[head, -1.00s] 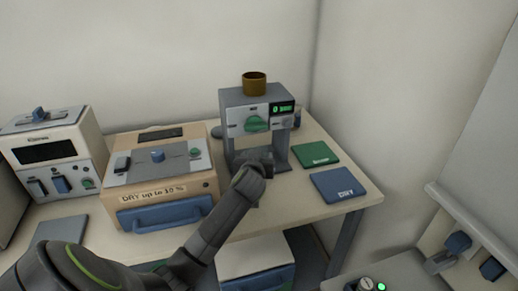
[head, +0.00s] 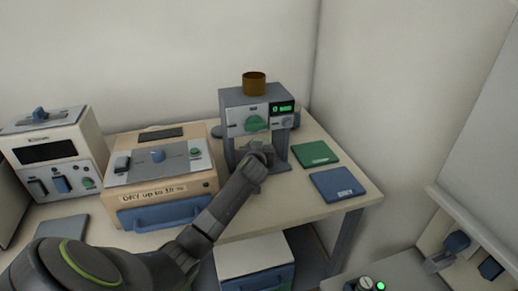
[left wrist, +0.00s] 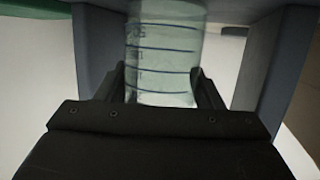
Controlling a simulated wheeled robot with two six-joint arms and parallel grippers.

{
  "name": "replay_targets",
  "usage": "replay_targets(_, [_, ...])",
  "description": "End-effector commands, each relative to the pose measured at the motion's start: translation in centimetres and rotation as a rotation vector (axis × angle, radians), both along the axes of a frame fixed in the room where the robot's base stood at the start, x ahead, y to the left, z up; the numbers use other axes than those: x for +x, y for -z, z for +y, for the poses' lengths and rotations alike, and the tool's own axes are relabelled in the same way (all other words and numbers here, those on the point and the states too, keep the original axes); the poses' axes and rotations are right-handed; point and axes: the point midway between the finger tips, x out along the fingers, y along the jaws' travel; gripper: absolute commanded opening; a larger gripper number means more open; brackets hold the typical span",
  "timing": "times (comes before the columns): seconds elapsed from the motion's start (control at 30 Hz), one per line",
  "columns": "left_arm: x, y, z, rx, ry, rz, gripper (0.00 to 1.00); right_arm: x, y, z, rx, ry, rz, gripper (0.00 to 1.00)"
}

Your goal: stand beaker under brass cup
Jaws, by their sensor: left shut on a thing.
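The brass cup (head: 254,84) sits on top of the grey device (head: 236,99), which has a green knob and a lit display. My left gripper (left wrist: 160,92) is shut on a clear beaker (left wrist: 163,48) with dark graduation lines, which shows upright between the fingers in the left wrist view. The gripper reaches in between the two grey legs of the device, below its body. In the head view my left arm covers the beaker and the fingertips. Whether the beaker touches the base is hidden. My right gripper is in neither view.
A green mat (head: 315,153) and a blue mat (head: 338,184) lie right of the device. A beige box with a blue handle (head: 165,214) and a white furnace (head: 52,153) stand to the left.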

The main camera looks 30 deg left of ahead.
Motion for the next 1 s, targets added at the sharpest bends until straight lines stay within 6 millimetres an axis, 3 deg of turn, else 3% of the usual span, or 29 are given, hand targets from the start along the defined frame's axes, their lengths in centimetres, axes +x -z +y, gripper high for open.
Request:
replay_targets(0.13, [0.0,0.4,0.0,0.000,0.000,0.000,0.38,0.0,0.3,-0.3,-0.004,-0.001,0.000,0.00])
replay_targets(0.17, [0.0,0.3,0.0,0.000,0.000,0.000,0.64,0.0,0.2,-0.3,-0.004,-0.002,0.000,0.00])
replay_targets(0.3, [0.0,0.3,0.0,0.000,0.000,0.000,0.82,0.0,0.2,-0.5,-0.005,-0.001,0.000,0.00])
replay_targets(0.7, [-0.1,-0.1,-0.1,0.000,0.000,0.000,0.83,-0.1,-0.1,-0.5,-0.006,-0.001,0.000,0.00])
replay_targets(1.0, [-3.3,-1.1,-1.7,-0.002,0.001,-0.001,0.83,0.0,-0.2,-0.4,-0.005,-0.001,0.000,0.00])
